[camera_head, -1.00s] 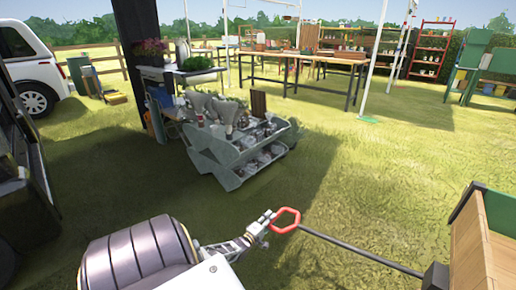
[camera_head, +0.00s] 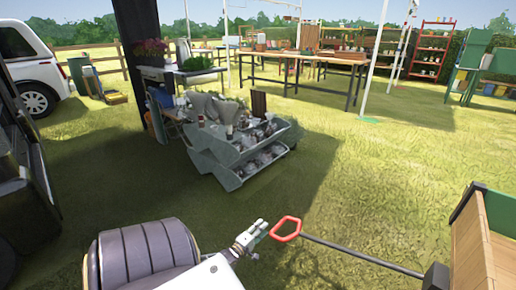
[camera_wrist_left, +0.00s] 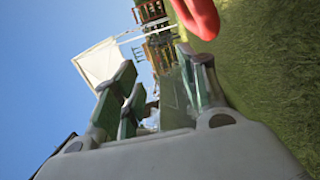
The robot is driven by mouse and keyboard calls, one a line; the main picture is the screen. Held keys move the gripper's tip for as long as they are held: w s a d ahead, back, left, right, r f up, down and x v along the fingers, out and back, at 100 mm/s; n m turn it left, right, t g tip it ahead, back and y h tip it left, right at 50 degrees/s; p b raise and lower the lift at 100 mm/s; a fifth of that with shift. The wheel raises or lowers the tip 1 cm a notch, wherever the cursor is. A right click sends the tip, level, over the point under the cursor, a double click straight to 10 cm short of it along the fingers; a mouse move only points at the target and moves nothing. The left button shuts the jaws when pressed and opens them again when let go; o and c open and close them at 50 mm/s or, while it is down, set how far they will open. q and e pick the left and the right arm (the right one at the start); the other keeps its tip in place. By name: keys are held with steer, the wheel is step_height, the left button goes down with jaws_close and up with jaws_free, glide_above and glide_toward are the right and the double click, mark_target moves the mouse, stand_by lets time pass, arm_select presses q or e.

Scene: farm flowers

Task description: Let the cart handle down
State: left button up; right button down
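The cart handle is a dark bar (camera_head: 360,253) with a red loop grip (camera_head: 283,239), running left from the wooden cart (camera_head: 474,240) at the lower right of the head view. I cannot tell whether the loop touches the grass. My left gripper (camera_head: 262,227) is just left of the loop, with a small gap between them. In the left wrist view its two fingers (camera_wrist_left: 163,90) are spread with nothing between them. The red loop (camera_wrist_left: 198,14) shows there at the top edge, beyond the fingertips. My right gripper is not in view.
A grey tiered stand (camera_head: 232,160) with pots and tools stands on the grass ahead. A dark post (camera_head: 138,60) and a white vehicle (camera_head: 30,70) are at the left. Tables (camera_head: 300,57) stand farther back. Open grass lies between the stand and the cart.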

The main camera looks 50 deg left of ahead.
arm_select(q)
steer(key=shift+v, duration=1)
steer(key=shift+w+d, duration=0.1)
steer(key=shift+d, duration=0.05)
